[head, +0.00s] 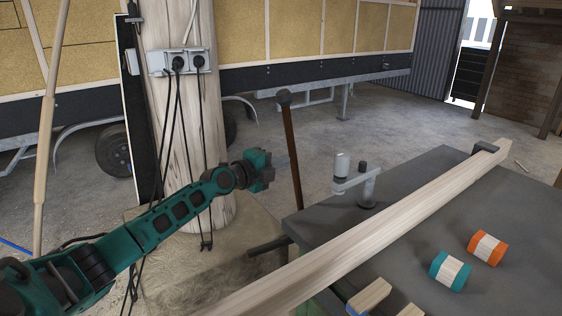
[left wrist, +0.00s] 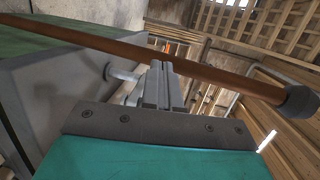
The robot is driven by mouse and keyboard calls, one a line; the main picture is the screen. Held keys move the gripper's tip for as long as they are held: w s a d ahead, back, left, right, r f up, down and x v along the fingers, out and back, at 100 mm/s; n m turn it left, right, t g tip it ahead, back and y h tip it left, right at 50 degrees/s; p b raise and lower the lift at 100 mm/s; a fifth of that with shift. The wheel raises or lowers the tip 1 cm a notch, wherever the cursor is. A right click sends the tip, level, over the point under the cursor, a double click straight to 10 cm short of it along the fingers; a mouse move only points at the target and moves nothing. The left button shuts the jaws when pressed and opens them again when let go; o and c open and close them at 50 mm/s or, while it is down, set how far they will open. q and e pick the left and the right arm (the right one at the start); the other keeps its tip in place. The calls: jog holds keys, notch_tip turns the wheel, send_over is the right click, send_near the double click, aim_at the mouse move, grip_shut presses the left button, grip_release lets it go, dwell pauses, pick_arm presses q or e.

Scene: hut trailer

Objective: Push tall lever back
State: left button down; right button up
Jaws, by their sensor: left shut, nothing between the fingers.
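The tall lever (head: 293,153) is a thin brown rod with a dark round knob (head: 283,97) on top. It stands nearly upright at the left corner of the grey machine table. My left gripper (head: 284,161) is shut and empty, its fingertips close to the lever's left side in the head view. In the left wrist view the lever (left wrist: 215,72) crosses the picture just beyond the shut fingers (left wrist: 161,66), its knob (left wrist: 298,101) at the right. I cannot tell whether the fingers touch it. My right gripper is not in view.
The grey table (head: 440,185) holds a long wooden beam (head: 380,226), a metal clamp-like fitting (head: 357,184), and an orange-white (head: 487,248) and a teal-white block (head: 450,271). A wooden post (head: 180,110) with sockets and hanging cables stands behind my left arm. Floor behind the lever is clear.

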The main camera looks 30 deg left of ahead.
pick_arm(q)
jog(key=shift+w+d, duration=0.1)
jog(key=shift+w, duration=0.15)
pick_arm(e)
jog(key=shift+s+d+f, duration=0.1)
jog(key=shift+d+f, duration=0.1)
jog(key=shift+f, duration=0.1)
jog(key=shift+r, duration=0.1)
